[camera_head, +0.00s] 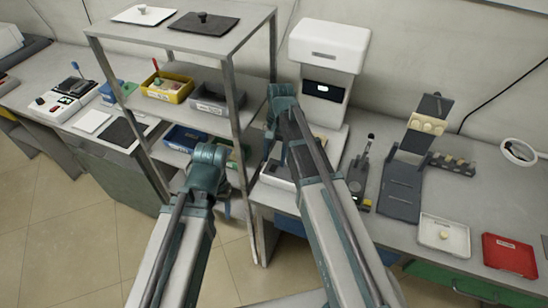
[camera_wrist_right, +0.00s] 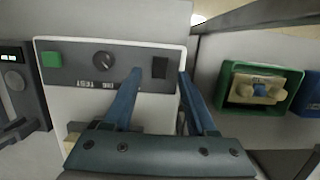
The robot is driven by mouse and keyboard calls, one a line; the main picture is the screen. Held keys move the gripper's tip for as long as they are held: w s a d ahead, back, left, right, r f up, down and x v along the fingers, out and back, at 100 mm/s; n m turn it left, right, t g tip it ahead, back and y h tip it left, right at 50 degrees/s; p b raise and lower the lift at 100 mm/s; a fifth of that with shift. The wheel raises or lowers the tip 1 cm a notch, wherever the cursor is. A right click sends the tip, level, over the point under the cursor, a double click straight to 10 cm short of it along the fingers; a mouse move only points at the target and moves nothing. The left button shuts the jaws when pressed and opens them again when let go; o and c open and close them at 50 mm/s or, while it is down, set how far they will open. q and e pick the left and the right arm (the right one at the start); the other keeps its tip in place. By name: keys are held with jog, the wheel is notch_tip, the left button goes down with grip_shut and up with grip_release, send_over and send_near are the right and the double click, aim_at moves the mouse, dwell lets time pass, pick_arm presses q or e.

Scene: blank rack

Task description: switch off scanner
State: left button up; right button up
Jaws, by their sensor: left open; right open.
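The scanner appears to be the tall white machine (camera_head: 328,48) with a small lit display, standing on the bench right of the rack. My right arm partly hides its base. In the right wrist view, a white unit's grey panel (camera_wrist_right: 78,72) carries a green button (camera_wrist_right: 52,59), a round knob (camera_wrist_right: 103,58) and a black switch (camera_wrist_right: 159,68). My right gripper (camera_wrist_right: 158,75) is open and empty, its fingertips appearing on either side of the black switch; contact cannot be told. My left gripper (camera_head: 222,200) is open in front of the rack, partly hidden by its own wrist.
The metal rack (camera_head: 233,110) holds a yellow bin (camera_head: 167,92) and other bins. A green bin (camera_wrist_right: 228,88) is right of the panel, a dark device (camera_wrist_right: 17,78) left. A phone-like stand (camera_head: 402,190), white tray (camera_head: 445,246) and red bin (camera_head: 510,262) are farther right.

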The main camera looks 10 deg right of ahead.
jog(key=p+v, duration=1)
jog(key=v, duration=0.1)
jog(key=shift+r, duration=0.3)
jog(key=s+a+f+n+t+h, duration=0.1)
jog(key=s+a+n, duration=0.3)
jog(key=s, duration=0.4)
jog(key=s+a+f+n+h+b, duration=0.1)
jog(key=s+a+n, duration=0.4)
jog(key=s, duration=0.4)
jog(key=shift+s+a+n+t+h, duration=0.2)
jog(key=shift+a+n+t+h, duration=0.15)
jog(key=shift+n, duration=0.45)
jog(key=shift+d+f, duration=0.1)
